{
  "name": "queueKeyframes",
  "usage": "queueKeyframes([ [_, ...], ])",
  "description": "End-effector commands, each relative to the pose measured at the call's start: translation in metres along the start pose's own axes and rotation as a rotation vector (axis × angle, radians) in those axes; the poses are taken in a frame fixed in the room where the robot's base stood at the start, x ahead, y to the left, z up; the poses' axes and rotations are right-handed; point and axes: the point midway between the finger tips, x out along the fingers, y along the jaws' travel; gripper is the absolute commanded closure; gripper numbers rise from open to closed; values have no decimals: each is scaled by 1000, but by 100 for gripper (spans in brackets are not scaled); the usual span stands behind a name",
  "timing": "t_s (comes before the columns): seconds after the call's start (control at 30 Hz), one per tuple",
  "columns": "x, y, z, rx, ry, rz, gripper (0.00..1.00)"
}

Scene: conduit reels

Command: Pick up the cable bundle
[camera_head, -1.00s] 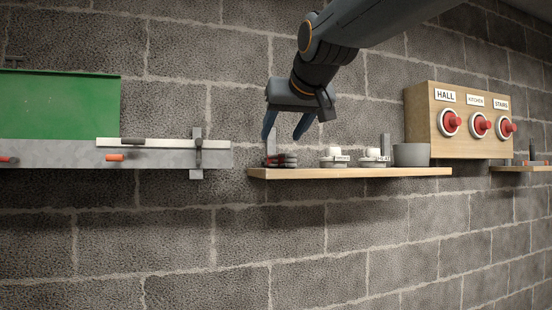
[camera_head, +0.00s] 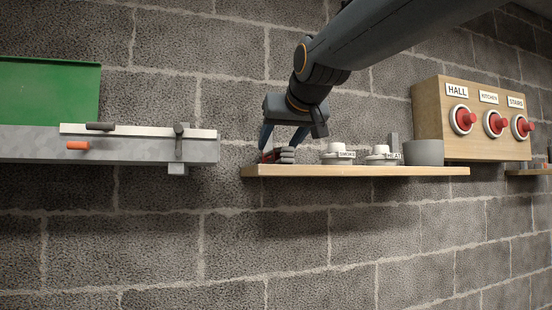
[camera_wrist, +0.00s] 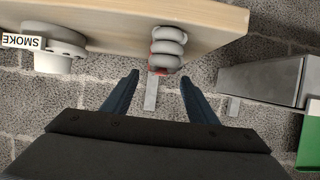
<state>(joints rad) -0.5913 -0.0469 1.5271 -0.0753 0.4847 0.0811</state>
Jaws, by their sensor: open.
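The cable bundle (camera_head: 279,157) sits at the left end of the wooden shelf (camera_head: 350,171). It shows dark red and grey in the head view. In the wrist view the bundle (camera_wrist: 168,46) is a stack of grey loops with a little red at its near end. My gripper (camera_head: 282,146) is open, pointing down at the bundle, with its fingers at either side in the head view. In the wrist view the bundle lies just beyond the gap between the fingertips (camera_wrist: 160,76), and I see no contact.
White detectors marked SMOKE (camera_head: 337,154) and HEAT (camera_head: 382,155) and a grey cup (camera_head: 424,153) stand further right on the shelf. A wooden switch box (camera_head: 471,119) is on the wall. A grey rail (camera_head: 110,148) under a green panel (camera_head: 45,92) is at left.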

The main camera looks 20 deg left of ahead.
Motion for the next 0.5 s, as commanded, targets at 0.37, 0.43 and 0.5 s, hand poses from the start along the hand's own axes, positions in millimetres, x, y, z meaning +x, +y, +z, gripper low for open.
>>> queueKeyframes([
  [0.37, 42, 2, 2, 1, -2, 1, 47],
  [0.43, 47, 3, 2, 1, 0, 2, 47],
  [0.5, 50, 4, 2, 1, 0, 3, 47],
])
